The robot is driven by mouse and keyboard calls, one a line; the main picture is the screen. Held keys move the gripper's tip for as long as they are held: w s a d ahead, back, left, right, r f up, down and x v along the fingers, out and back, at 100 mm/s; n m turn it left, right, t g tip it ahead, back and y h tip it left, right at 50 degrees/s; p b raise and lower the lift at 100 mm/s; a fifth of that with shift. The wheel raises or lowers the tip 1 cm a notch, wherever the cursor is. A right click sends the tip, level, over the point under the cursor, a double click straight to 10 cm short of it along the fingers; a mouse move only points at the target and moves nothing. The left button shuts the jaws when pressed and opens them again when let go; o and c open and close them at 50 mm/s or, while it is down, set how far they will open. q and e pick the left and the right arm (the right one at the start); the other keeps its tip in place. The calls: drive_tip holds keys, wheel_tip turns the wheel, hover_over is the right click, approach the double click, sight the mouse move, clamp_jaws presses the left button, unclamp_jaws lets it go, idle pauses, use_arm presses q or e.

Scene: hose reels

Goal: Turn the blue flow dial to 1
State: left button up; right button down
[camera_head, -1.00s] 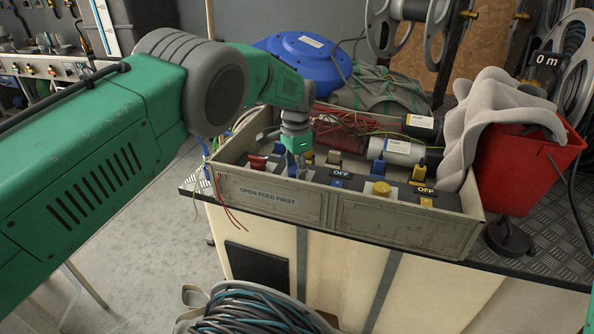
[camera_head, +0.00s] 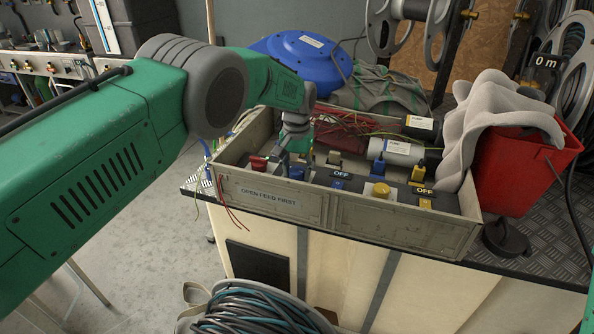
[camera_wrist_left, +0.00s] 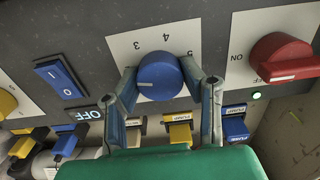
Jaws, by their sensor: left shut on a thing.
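The blue flow dial (camera_wrist_left: 160,77) sits on a white scale plate (camera_wrist_left: 127,47) in the left wrist view. My left gripper (camera_wrist_left: 162,72) is shut on it, one finger on each side. A white mark on the dial points left, toward the left finger. My right gripper is not in view.
A red knob (camera_wrist_left: 283,57) at ON has a lit green lamp beside it. A blue rocker switch (camera_wrist_left: 60,79) and an OFF display (camera_wrist_left: 87,113) are left of the dial. A yellow dial (camera_head: 380,190) stands farther right. A red bucket (camera_head: 520,165) with a grey cloth stands beside the box.

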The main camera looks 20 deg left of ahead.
sight(298, 169)
use_arm(q)
drive_tip(key=n, duration=0.5)
drive_tip(key=shift+w+r+n, duration=0.3)
drive_tip(key=shift+r, duration=0.05)
drive_tip(key=n, duration=0.4)
drive_tip(key=shift+n, duration=0.3)
drive_tip(key=o, duration=1.1)
drive_tip(key=shift+o, duration=0.2)
drive_tip(key=shift+s+f, duration=0.1)
drive_tip(key=shift+f, duration=0.05)
wheel_tip(298, 169, up, 12)
